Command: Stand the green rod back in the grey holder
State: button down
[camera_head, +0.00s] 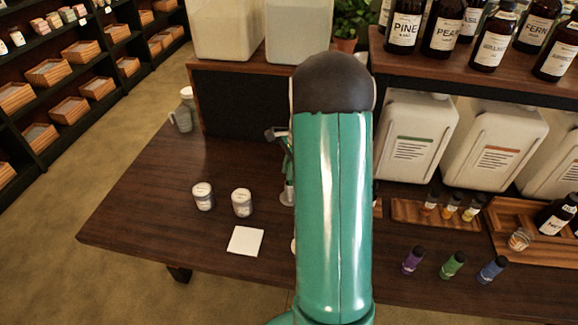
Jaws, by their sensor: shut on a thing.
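My own teal arm link with a dark cap fills the middle of the view and hides most of what is behind it. At its left edge a small dark part of my gripper (276,133) shows, shut, with its fingertips mostly hidden. A thin green sliver, apparently the green rod (288,150), runs down beside it. Below that a pale grey round piece (287,196) sits on the table, possibly the base of the grey holder. I cannot tell whether the rod touches it.
Two small labelled jars (242,203) and a white square card (245,240) lie on the dark table (140,215) to the left. White jugs (415,135) stand under a bottle shelf (470,62).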

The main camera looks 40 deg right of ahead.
jog(key=shift+f, duration=0.1)
jog(key=c, duration=1.3)
grip_release()
jog(key=shift+o, duration=0.2)
jog(key=v, duration=1.3)
jog(key=shift+d+r, duration=0.2)
jog(key=shift+r, duration=0.15)
